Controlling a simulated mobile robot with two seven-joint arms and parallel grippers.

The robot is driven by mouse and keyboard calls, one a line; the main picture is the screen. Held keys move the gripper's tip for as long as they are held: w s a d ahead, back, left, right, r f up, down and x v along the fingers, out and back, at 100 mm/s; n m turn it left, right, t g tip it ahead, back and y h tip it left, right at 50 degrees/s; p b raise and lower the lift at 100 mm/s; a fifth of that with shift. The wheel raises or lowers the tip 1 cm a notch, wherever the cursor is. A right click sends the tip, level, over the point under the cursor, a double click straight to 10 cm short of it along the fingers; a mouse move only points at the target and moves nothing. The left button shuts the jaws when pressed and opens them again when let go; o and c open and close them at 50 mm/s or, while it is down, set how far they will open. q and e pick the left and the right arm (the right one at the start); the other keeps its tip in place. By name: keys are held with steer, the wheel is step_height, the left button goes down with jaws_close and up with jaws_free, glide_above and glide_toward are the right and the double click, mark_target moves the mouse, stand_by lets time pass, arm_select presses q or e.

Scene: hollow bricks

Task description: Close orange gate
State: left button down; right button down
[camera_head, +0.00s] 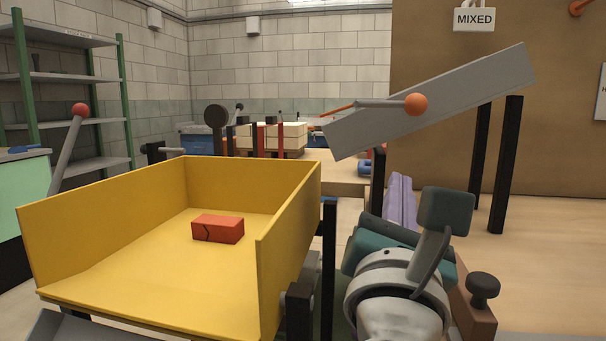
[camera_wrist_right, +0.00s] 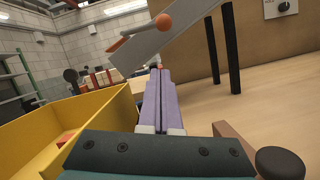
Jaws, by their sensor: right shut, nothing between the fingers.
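A grey sloping chute (camera_head: 455,92) rises to the right on black posts. A grey lever with an orange ball knob (camera_head: 416,104) lies nearly level across its side. A thin orange bar (camera_head: 338,111) shows near the chute's lower end; I cannot tell whether it is the gate or how far open it stands. The knob also shows in the right wrist view (camera_wrist_right: 163,22). My right gripper (camera_head: 400,182) has its purple fingers together, empty, below the chute and apart from the knob. Its fingers show in the wrist view (camera_wrist_right: 158,75). My left gripper is not in view.
A yellow open-front bin (camera_head: 110,255) holds a cracked orange-red brick (camera_head: 218,229), left of my right gripper. A lever with a red ball (camera_head: 80,109) stands at left. Black posts (camera_head: 507,165) hold the chute. Pale blocks (camera_head: 285,136) stand behind.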

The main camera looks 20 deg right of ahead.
glide_toward(410, 115)
steer(key=w+d+f, duration=0.2)
steer(key=w, duration=0.2)
steer(key=shift+w+d+r+p, duration=0.15)
steer(key=shift+d+r+p, duration=0.15)
steer(key=shift+r, duration=0.25)
steer(key=shift+w+d+r+p, duration=0.15)
steer(key=shift+d+r+p, duration=0.1)
steer(key=shift+r, duration=0.3)
steer(key=shift+w+d+r+p, duration=0.2)
steer(key=shift+d+r, duration=0.1)
steer(key=shift+r, duration=0.25)
steer(key=shift+r, duration=0.1)
steer(key=shift+r+n+p, duration=0.2)
steer(key=shift+n+p, duration=0.3)
steer(key=shift+p, duration=0.05)
